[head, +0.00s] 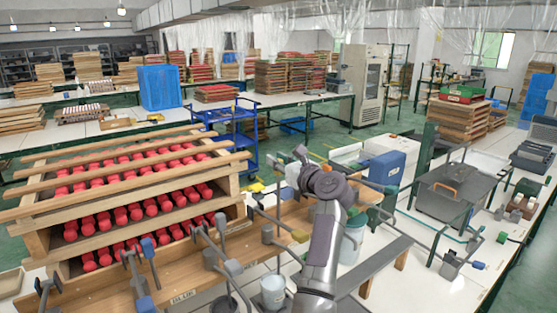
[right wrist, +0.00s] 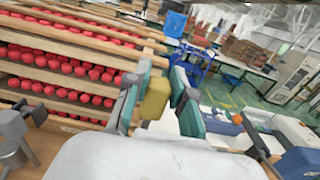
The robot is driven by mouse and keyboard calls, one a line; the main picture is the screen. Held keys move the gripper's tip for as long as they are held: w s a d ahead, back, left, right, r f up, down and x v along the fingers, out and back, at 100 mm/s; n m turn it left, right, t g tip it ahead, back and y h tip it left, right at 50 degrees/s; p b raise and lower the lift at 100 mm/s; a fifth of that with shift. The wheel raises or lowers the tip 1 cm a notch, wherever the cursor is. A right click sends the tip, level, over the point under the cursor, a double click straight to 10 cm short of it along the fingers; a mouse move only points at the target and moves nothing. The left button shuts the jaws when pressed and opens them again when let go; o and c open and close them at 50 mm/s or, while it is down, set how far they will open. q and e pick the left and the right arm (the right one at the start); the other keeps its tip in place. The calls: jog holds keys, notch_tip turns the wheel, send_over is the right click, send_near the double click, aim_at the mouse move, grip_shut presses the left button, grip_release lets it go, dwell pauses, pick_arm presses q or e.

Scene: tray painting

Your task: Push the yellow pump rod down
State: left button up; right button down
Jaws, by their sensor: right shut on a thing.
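The yellow pump rod shows as a small yellow block (right wrist: 156,97) in the right wrist view, between the two fingers of my right gripper (right wrist: 160,78). The gripper is shut on it. In the head view the yellow block (head: 257,187) is small, just right of the stacked wooden trays; my right gripper (head: 264,189) is at it, with its white body behind my dark arm. The lower part of the rod is hard to make out, so I cannot tell how far down it stands. My left gripper is not in view.
Stacked wooden trays (head: 120,213) with red pieces stand close on the left. Several grey bars with coloured ends, one yellow (head: 300,236), stand at the front bench. A white bucket (head: 273,291) and a blue box (head: 386,168) are nearby. A blue cart (head: 232,135) stands behind.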

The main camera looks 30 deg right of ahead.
aim_at(279, 185)
notch_tip(279, 185, down, 7)
jog(key=shift+f+b, duration=0.15)
jog(key=shift+b, duration=0.55)
jog(key=c, duration=1)
grip_release()
jog(key=shift+o, duration=0.2)
jog(key=s+d, duration=0.1)
jog(key=s, duration=1)
jog(key=shift+s+d, duration=0.35)
jog(key=shift+s, duration=0.05)
